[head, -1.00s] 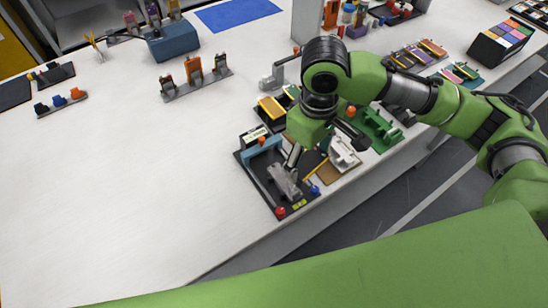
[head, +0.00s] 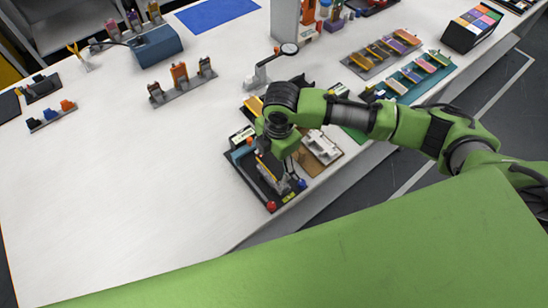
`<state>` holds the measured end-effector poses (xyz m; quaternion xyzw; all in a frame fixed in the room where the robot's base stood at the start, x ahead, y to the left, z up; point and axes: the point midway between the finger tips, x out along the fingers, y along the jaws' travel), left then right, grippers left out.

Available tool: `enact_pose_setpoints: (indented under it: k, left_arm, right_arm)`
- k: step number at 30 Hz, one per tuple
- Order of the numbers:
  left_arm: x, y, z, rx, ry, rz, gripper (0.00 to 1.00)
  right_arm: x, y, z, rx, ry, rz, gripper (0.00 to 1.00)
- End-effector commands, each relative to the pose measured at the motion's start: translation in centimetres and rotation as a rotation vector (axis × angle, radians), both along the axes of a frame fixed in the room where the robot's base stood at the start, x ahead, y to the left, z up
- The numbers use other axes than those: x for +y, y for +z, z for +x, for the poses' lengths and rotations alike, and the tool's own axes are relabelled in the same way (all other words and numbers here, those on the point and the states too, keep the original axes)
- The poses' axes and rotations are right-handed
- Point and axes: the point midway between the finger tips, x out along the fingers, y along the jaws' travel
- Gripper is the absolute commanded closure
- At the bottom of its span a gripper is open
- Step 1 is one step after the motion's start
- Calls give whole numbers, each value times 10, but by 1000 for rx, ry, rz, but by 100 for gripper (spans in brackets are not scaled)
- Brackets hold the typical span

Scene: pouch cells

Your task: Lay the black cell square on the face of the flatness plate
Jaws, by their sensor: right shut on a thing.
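My right gripper (head: 275,167) points down over the dark fixture board (head: 243,168) near the table's front edge. It is shut on a dark thing that I take for the black cell; the fingers and wrist hide most of it. The board carries a blue bar, a red knob (head: 271,206), a blue knob (head: 302,184) and a grey plate-like piece (head: 268,183) under the gripper. I take this piece for the flatness plate. Whether the held thing touches it, I cannot tell. My left gripper is out of view.
Beside the board lies a brown board with a white part (head: 321,147). A magnifier on a stand (head: 262,75) is behind. A rack with upright dark and orange pieces (head: 183,85) stands farther left.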

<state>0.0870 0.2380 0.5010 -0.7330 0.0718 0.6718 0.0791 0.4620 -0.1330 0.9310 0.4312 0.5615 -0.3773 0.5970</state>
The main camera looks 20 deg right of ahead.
Motion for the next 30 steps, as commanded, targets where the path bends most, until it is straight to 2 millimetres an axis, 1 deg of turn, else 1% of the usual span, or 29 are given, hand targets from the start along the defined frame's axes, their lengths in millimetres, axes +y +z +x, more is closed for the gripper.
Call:
enact_pose_setpoints:
  k: [5,11,12,15,24,30]
  left_arm:
    - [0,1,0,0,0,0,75]
    - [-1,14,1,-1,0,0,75]
    - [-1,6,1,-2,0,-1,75]
    - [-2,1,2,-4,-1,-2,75]
    - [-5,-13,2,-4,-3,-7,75]
    - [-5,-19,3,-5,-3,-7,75]
  right_arm:
    - [0,1,0,0,-1,0,50]
    - [-1,4,0,-2,-3,-1,50]
    - [-1,-6,0,-2,-3,-1,50]
    - [0,-17,0,-1,-3,0,50]
    - [0,-47,0,-2,-2,0,50]
    - [0,-63,0,-1,-3,0,50]
